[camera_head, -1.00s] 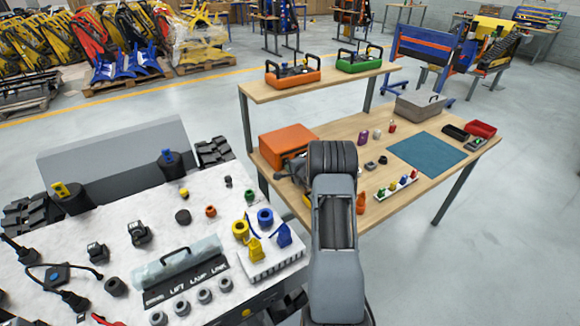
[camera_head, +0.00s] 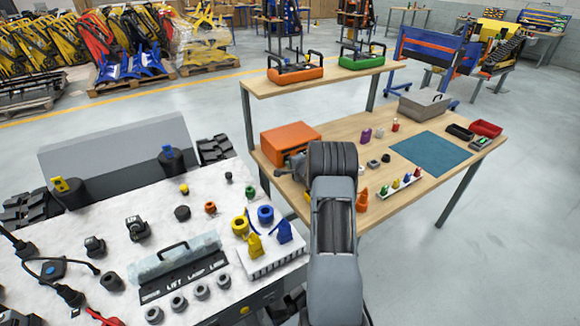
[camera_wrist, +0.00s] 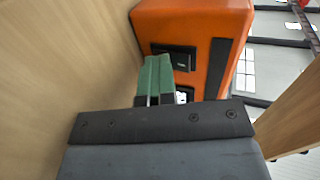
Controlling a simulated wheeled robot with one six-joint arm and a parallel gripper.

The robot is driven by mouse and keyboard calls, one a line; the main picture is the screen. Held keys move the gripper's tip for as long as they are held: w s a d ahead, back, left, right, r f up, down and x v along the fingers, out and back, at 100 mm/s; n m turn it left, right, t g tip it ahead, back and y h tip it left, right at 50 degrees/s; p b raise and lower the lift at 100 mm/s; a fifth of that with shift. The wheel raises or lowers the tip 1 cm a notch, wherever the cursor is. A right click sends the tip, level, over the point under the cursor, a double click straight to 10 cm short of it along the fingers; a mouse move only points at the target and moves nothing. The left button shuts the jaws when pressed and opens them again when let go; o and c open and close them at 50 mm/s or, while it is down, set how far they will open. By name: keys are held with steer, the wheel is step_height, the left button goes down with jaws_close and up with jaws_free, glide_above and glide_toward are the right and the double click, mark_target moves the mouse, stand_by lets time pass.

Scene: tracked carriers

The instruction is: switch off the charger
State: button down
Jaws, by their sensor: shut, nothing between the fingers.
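The charger appears to be the orange box (camera_head: 290,141) at the left end of the wooden table, under the shelf. In the wrist view the orange box (camera_wrist: 205,18) fills the upper middle, with a black switch (camera_wrist: 182,58) on its face. I cannot tell the switch's position. My gripper (camera_wrist: 157,62) has its green fingers shut together and empty, with the tips close to the switch's left part. Whether they touch it I cannot tell. The fingers cover part of the box's face and a small white-marked part below. In the head view my arm hides the fingers.
The shelf (camera_head: 335,77) above the box holds an orange and a green carrier. Small parts, a teal mat (camera_head: 430,152) and a grey bin (camera_head: 424,104) lie to the right on the table. A white-topped machine (camera_head: 130,215) stands at the left.

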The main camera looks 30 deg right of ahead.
steer(key=shift+r, duration=0.2)
steer(key=shift+w+d+r, duration=0.1)
steer(key=shift+r, duration=0.7)
steer(key=shift+s+f+b, duration=0.2)
steer(key=shift+s+b, duration=0.25)
steer(key=shift+b, duration=0.25)
steer(key=s+b, duration=0.2)
steer(key=s, duration=0.1)
steer(key=v, duration=0.7)
steer(key=r+b+v, duration=0.1)
steer(key=v, duration=0.2)
